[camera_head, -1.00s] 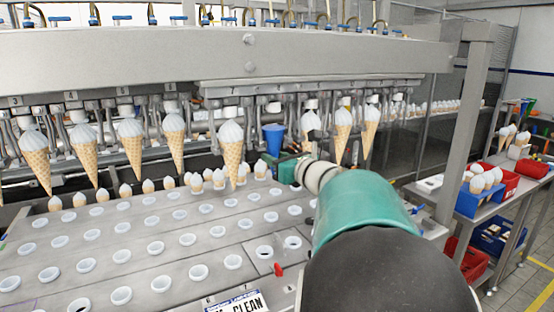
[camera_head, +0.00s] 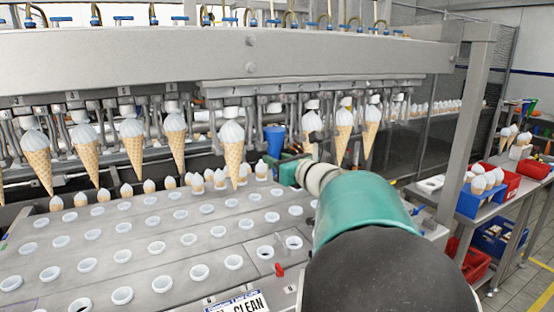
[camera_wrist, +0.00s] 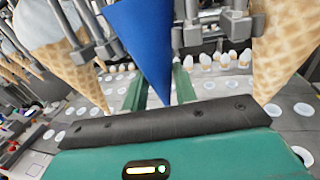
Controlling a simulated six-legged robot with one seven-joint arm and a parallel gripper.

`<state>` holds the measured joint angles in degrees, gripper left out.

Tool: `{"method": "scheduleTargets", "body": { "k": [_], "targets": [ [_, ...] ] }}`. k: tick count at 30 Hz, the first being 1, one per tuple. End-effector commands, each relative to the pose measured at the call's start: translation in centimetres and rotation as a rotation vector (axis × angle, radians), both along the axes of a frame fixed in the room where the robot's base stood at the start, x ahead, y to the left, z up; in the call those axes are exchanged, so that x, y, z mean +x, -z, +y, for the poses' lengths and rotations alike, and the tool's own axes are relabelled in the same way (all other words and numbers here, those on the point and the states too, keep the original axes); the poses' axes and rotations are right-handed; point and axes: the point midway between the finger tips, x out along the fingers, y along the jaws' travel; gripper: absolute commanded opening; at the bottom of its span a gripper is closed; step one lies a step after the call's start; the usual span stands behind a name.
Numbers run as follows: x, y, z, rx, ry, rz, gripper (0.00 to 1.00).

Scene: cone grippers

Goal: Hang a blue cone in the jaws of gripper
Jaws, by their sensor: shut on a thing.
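The blue cone (camera_head: 275,138) hangs point down in the row of hanging cones, under the machine's overhead bar. In the wrist view the blue cone (camera_wrist: 150,40) stands nearly upright with its tip low, between my green fingers. My gripper (camera_head: 284,166) is at the cone, and the wrist view shows its fingers (camera_wrist: 160,88) closed around the lower cone. Metal machine jaws (camera_wrist: 190,35) show to the cone's right, with others (camera_wrist: 95,40) to its left. I cannot tell whether any machine jaws touch the cone. Its top rim is out of the wrist view.
White-topped wafer cones hang close on both sides, one at left (camera_head: 232,150) and one at right (camera_head: 311,128). Below is a metal plate (camera_head: 140,235) with rows of white-rimmed holes. A side table (camera_head: 455,187) with blue and red bins stands at right.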

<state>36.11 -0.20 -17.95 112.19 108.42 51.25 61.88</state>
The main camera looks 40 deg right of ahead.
Motion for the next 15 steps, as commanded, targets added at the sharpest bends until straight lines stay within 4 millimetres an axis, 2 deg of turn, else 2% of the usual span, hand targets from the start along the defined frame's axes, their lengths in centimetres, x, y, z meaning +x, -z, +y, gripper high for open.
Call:
{"method": "scheduleTargets", "body": {
  "k": [15],
  "targets": [
    [0.01, 0.48, 0.0, 0.0, 0.0, 0.0, 0.12]
  ]
}}
